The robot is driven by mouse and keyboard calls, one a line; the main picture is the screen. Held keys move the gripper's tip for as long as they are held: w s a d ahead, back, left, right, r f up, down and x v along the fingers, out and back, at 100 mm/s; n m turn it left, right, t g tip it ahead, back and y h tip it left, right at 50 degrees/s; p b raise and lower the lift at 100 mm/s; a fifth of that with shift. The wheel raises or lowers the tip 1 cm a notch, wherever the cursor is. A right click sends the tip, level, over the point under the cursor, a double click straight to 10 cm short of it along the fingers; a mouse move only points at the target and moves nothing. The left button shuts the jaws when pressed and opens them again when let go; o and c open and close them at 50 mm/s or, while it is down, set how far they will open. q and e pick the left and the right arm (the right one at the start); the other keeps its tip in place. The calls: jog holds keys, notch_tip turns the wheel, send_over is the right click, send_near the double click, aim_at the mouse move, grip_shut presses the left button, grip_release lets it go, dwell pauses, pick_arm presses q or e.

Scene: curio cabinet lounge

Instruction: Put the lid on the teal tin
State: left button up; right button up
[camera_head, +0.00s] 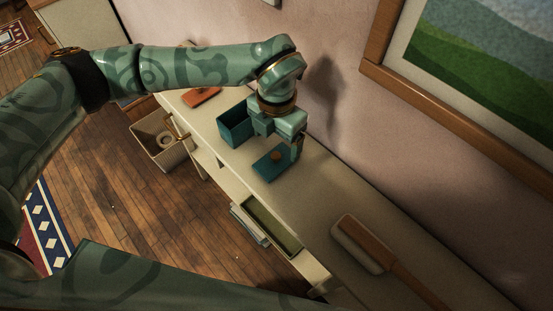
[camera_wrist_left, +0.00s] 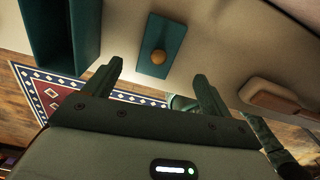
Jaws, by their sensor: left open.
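The open teal tin (camera_head: 236,128) stands on the long pale cabinet top, close to my left gripper. It also shows at the upper left of the left wrist view (camera_wrist_left: 84,40). The flat teal lid (camera_head: 268,167) with a round orange-brown knob lies on the cabinet top beside the tin, apart from it. In the left wrist view the lid (camera_wrist_left: 165,32) is ahead of the fingers, with its knob (camera_wrist_left: 158,57) between their lines. My left gripper (camera_head: 281,142) is open and empty, above the lid. My right gripper is not in view.
An orange-red flat object (camera_head: 202,95) lies farther along the cabinet top. A brush-like object with a wooden handle (camera_head: 382,250) lies nearer. A drawer (camera_head: 285,232) stands open at the front. A woven basket (camera_head: 155,150) is on the floor. The wall runs close behind.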

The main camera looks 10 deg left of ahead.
aim_at(276, 155)
pick_arm(q)
notch_tip(276, 155, down, 2)
jog(key=shift+f, duration=0.25)
notch_tip(276, 155, down, 5)
jog(key=shift+w+b, duration=0.1)
jog(key=shift+b, duration=1.05)
jog(key=shift+r, duration=0.1)
jog(key=shift+c, duration=0.6)
jog(key=c, duration=1)
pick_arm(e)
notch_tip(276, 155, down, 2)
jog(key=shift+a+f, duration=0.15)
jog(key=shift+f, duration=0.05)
